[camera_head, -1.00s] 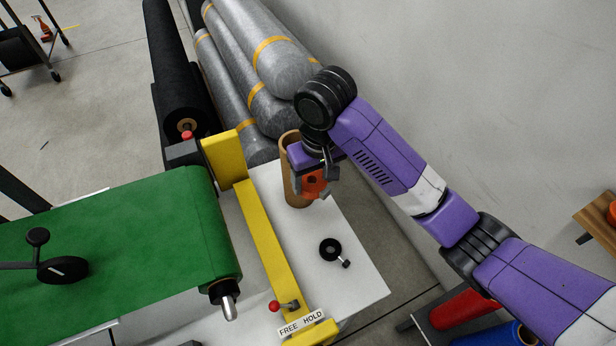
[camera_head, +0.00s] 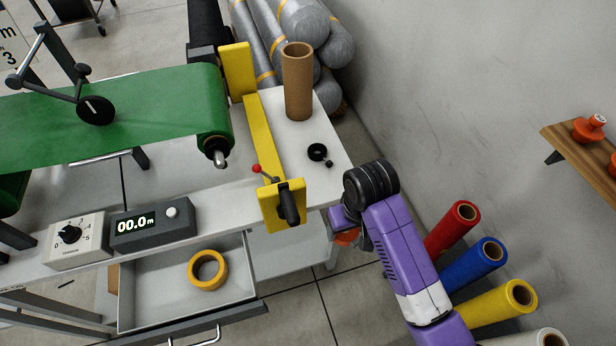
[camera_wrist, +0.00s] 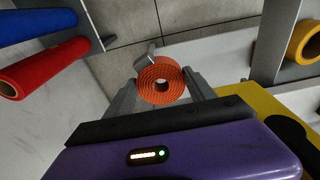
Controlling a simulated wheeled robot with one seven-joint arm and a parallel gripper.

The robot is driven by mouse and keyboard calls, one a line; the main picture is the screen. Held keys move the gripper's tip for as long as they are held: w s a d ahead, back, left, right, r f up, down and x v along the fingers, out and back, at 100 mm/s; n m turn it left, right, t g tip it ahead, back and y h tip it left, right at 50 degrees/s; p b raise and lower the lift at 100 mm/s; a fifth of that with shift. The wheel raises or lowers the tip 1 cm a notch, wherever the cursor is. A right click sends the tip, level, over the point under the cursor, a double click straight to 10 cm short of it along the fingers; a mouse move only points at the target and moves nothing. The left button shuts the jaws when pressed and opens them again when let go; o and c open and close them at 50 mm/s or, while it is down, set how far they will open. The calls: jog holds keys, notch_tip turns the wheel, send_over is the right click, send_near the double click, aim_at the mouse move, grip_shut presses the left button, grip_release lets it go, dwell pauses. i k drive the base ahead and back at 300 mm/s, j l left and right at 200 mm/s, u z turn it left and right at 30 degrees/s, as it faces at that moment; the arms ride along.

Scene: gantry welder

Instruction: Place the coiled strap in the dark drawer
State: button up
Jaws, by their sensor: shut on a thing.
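The coiled strap (camera_wrist: 161,82) is an orange spiral roll with a hole in its middle. My gripper (camera_wrist: 160,88) is shut on it, with one finger on each side. In the head view a bit of the orange strap (camera_head: 347,237) shows below my gripper (camera_head: 343,222), which hangs beyond the right front corner of the white table. The drawer (camera_head: 150,305) is pulled open under the table, with a pale grey inside and a darker grey front. It lies to the left of my gripper, and a yellow tape roll (camera_head: 195,274) is inside it.
A yellow bracket with a black lever (camera_head: 287,205) stands at the table's front edge, between my gripper and the drawer. A cardboard tube (camera_head: 298,85) and a black ring (camera_head: 317,151) are on the white table. Coloured rolls (camera_head: 468,265) stand at the right. The drawer's left part is bare.

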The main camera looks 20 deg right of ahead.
aim_at(172, 280)
jog(key=j+u, duration=0.5)
jog(key=i+j+u, duration=0.45)
jog(key=i+u, duration=0.2)
jog(key=i, duration=0.05)
